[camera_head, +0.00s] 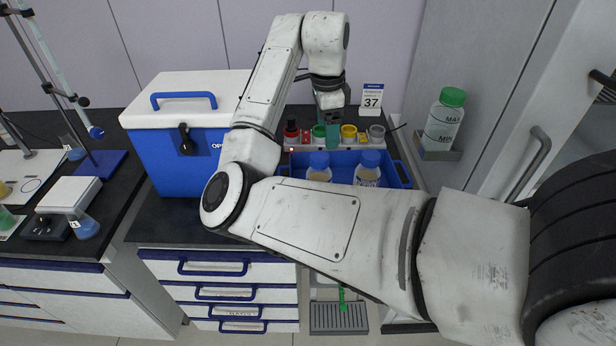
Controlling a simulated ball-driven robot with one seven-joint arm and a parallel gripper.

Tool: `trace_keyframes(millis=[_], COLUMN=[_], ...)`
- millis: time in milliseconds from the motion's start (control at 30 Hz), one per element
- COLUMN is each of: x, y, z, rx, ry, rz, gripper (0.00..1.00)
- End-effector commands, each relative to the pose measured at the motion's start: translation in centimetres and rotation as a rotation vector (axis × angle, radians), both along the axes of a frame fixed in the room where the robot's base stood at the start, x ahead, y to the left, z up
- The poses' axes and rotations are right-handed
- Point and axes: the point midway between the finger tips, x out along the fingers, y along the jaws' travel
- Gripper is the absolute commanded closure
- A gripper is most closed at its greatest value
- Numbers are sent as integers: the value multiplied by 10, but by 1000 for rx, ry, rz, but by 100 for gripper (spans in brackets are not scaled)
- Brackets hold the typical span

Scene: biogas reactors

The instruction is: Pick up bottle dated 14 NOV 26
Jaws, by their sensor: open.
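Two bottles with blue caps stand in a blue tray (403,172) on the bench: a left bottle (319,173) and a right bottle (367,175). Their lower parts are hidden by my arm and no date can be read on either. My gripper (331,102) is open and hangs behind the tray, above the back row of coloured items. It is apart from both blue-capped bottles. Its fingertips are small and hard to tell from the teal items behind.
A blue and white cooler box (172,150) stands left of the tray. A rack (350,147) with red, green, yellow and grey items lies behind it, below a sign reading 37 (372,100). A green-capped bottle (443,122) stands on a wall shelf at right.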

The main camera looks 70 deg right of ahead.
Motion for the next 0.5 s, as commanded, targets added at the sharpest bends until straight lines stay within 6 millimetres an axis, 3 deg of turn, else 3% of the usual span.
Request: trace_keyframes(millis=[200,500], x=[4,3], y=[4,4], z=[7,-34], rx=[83,86], ry=[-19,-16], rz=[-97,-101], gripper=[18,18])
